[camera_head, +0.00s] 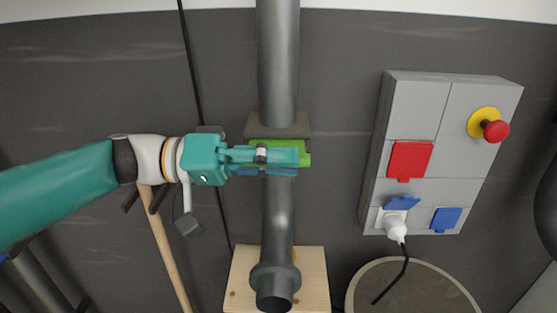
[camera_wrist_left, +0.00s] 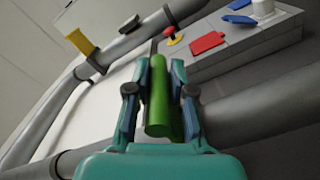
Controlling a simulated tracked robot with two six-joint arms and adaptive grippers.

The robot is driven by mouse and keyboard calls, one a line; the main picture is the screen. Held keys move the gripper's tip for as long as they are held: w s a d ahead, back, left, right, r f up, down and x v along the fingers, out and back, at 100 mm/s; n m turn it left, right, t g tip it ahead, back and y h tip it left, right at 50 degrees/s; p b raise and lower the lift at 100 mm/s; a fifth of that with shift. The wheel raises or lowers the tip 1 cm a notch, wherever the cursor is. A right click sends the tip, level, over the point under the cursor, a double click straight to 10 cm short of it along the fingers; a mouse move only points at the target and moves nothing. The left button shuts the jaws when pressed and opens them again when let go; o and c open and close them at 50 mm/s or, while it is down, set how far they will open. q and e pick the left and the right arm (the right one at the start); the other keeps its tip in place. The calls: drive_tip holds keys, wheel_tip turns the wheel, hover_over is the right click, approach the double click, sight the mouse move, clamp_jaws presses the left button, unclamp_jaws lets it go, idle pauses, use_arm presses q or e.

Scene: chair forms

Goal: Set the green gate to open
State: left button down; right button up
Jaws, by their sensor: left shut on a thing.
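The green gate (camera_head: 280,143) is a green piece at a flanged joint of the grey vertical pipe (camera_head: 278,70). In the left wrist view it is a thick green bar (camera_wrist_left: 158,105) lying between the two fingers. My left gripper (camera_head: 285,160) reaches in from the left across the front of the pipe and is shut on the green gate. The fingers also show in the left wrist view (camera_wrist_left: 163,68), one on each side of the bar. In the head view they cover much of the gate. My right gripper is not in view.
Right of the pipe is a grey wall panel (camera_head: 420,105) with a red button (camera_head: 495,131), a red cover (camera_head: 410,159), blue covers and a white plug (camera_head: 395,228). A wooden block (camera_head: 313,275) sits below. A yellow handle (camera_wrist_left: 80,42) shows on another pipe.

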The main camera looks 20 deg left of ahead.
use_arm(q)
drive_tip(key=shift+s+f+b, duration=0.2)
drive_tip(key=shift+f+b, duration=0.05)
drive_tip(key=shift+b, duration=0.1)
drive_tip(key=s+b, duration=0.1)
drive_tip(key=s+d+b, duration=0.1)
drive_tip(key=s, duration=0.1)
drive_tip(key=s+b, duration=0.1)
drive_tip(key=b, duration=0.1)
drive_tip(key=shift+s+d+r, duration=0.1)
drive_tip(key=shift+s+d, duration=0.15)
drive_tip(key=shift+s, duration=0.15)
drive_tip(key=c, duration=1)
unclamp_jaws()
drive_tip(key=shift+s, duration=0.1)
drive_tip(key=shift+c, duration=0.2)
drive_tip(key=shift+a+r, duration=0.1)
